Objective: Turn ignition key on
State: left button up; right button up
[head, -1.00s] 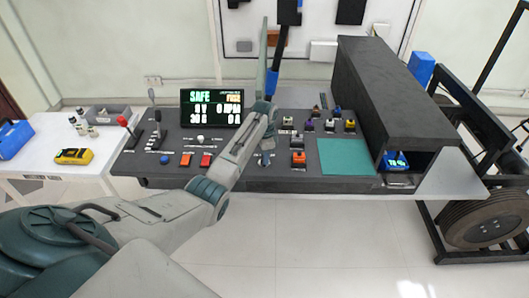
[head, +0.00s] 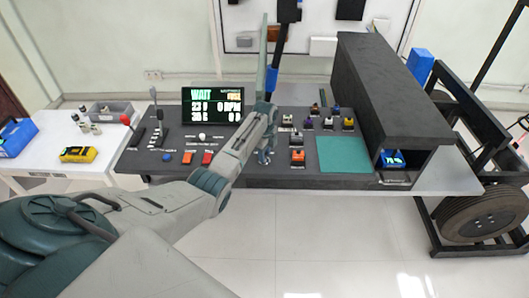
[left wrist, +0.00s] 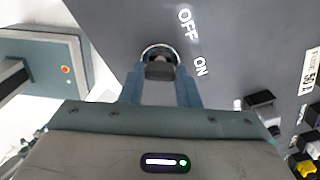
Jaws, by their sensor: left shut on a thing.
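The ignition key (left wrist: 160,70) sits in a round, light-rimmed switch on the dark console, with white OFF and ON labels beside it in the left wrist view. My left gripper (left wrist: 160,88) is shut on the key, its two blue-grey fingers on either side of it. In the head view the left gripper (head: 265,157) is down at the console's middle, and the key is mostly hidden. The display (head: 212,106) on the console reads WAIT, 23 V and 0 RPM. My right gripper is not in view.
Red and orange buttons (head: 187,158) and levers (head: 158,128) stand left of my left gripper. Several coloured switches (head: 297,155) and a teal mat (head: 343,169) lie to its right. A black housing (head: 385,95) rises at the console's right end. A yellow meter (head: 78,154) lies on the left table.

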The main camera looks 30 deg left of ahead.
pick_arm(q)
jog(key=shift+w+r, duration=0.1)
dwell(0.3)
jog(key=o, duration=1)
notch_tip(320, 180, up, 11)
jog(key=b, duration=0.2)
jog(key=shift+b, duration=0.3)
